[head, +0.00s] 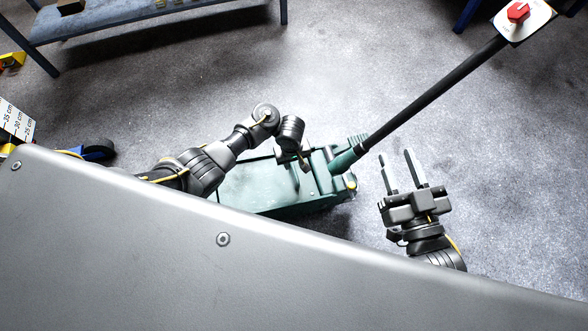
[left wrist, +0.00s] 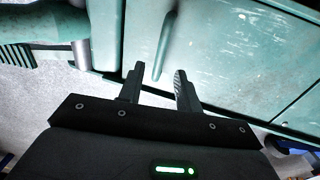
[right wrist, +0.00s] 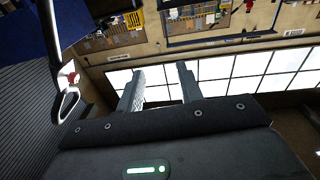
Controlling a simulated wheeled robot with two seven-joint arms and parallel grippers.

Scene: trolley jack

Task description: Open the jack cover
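The green trolley jack (head: 250,190) stands on the grey floor, partly hidden by my left arm and the grey panel in front. Its flat, scuffed cover (left wrist: 245,50) fills the upper right of the left wrist view. My left gripper (head: 304,166) points down over the jack; in the left wrist view (left wrist: 158,78) its fingers are apart. A green bar (left wrist: 164,48) on the cover shows between and beyond the fingertips; I cannot tell whether they touch it. My right gripper (head: 402,157) is open and empty, right of the jack; its fingers also show apart in the right wrist view (right wrist: 160,74).
A long black jack handle (head: 430,95) rises to the upper right, ending in a white grip (head: 535,18) with a red knob. A blue-framed bench (head: 150,14) stands at the upper left. A measuring board (head: 16,120) is at the left edge.

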